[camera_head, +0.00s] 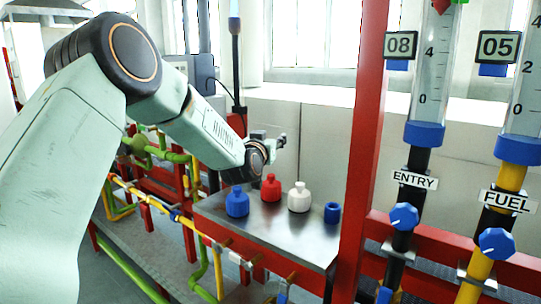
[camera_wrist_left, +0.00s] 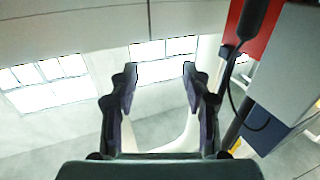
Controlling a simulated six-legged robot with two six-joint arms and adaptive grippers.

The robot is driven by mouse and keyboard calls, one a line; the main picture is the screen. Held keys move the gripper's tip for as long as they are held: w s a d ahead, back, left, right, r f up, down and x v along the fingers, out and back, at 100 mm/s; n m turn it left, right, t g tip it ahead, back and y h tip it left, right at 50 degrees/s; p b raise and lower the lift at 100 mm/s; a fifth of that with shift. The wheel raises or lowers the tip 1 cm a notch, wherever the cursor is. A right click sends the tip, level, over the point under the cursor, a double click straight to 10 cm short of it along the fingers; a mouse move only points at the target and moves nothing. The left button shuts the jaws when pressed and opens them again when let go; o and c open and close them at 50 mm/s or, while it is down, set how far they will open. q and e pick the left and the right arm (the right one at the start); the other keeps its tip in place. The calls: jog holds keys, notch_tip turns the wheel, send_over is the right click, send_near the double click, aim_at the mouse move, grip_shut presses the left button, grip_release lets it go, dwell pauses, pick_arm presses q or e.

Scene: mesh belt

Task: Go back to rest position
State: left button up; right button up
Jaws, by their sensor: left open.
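My left arm comes in from the left in the head view, and its gripper (camera_head: 272,141) is above and behind the metal table. In the left wrist view my left gripper (camera_wrist_left: 160,75) has its two fingers spread apart with nothing between them. My right gripper is in neither view.
A red post (camera_head: 363,150) and the ENTRY (camera_head: 415,180) and FUEL (camera_head: 506,201) gauge columns stand to the right.

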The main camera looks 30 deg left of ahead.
pick_arm(q)
jog(key=shift+w+r, duration=0.1)
jog(key=shift+r, duration=0.6)
